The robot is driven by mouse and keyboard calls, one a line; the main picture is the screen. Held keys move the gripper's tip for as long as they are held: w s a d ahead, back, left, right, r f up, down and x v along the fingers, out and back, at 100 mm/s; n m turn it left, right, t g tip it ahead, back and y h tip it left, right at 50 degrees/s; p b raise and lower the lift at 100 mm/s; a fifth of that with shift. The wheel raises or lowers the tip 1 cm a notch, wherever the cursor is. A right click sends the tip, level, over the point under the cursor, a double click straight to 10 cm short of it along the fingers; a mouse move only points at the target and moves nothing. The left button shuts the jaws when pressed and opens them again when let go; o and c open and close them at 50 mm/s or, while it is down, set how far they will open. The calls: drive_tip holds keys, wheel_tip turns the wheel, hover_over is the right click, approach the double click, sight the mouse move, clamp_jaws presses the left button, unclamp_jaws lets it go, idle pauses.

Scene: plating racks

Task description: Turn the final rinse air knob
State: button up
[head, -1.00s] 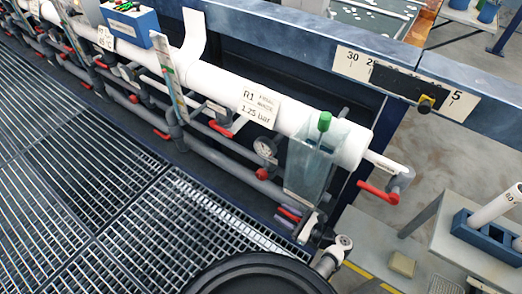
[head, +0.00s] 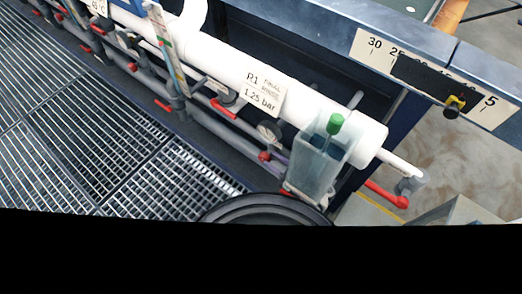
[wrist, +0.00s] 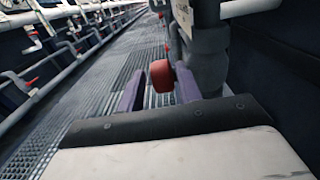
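The white pipe (head: 225,65) carries a label (head: 263,92) reading R1 final rinse, 1.25 bar. Below it are a round gauge (head: 269,131) and a small red knob (head: 264,156). In the wrist view a red knob (wrist: 161,75) shows between the tips of my gripper's two purple fingers (wrist: 158,88). The fingers are apart, with a gap visible on the left side; contact on the right is unclear. In the head view my gripper is mostly hidden behind a clear container, with a little purple showing right of the red knob.
The clear container (head: 312,168) with a green cap (head: 335,122) stands at the pipe's right end. A red-handled valve (head: 387,196) is beyond it. A thick grey fitting (wrist: 207,60) stands close right of my fingers. Grating (head: 60,150) lies at left.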

drive_tip(key=x, duration=0.6)
drive_tip(key=shift+w, duration=0.1)
drive_tip(key=shift+c, duration=0.3)
drive_tip(key=c, duration=0.6)
drive_tip(key=shift+f+t+y+b, duration=0.3)
drive_tip(key=shift+y+b, duration=0.2)
drive_tip(key=shift+b, duration=0.5)
drive_tip(key=shift+c, duration=0.2)
drive_tip(key=shift+d+r+t+y+b, duration=0.2)
drive_tip(key=shift+t+y+b, duration=0.25)
drive_tip(key=shift+b, duration=0.25)
drive_tip(key=shift+r, duration=0.3)
drive_tip(key=o, duration=0.7)
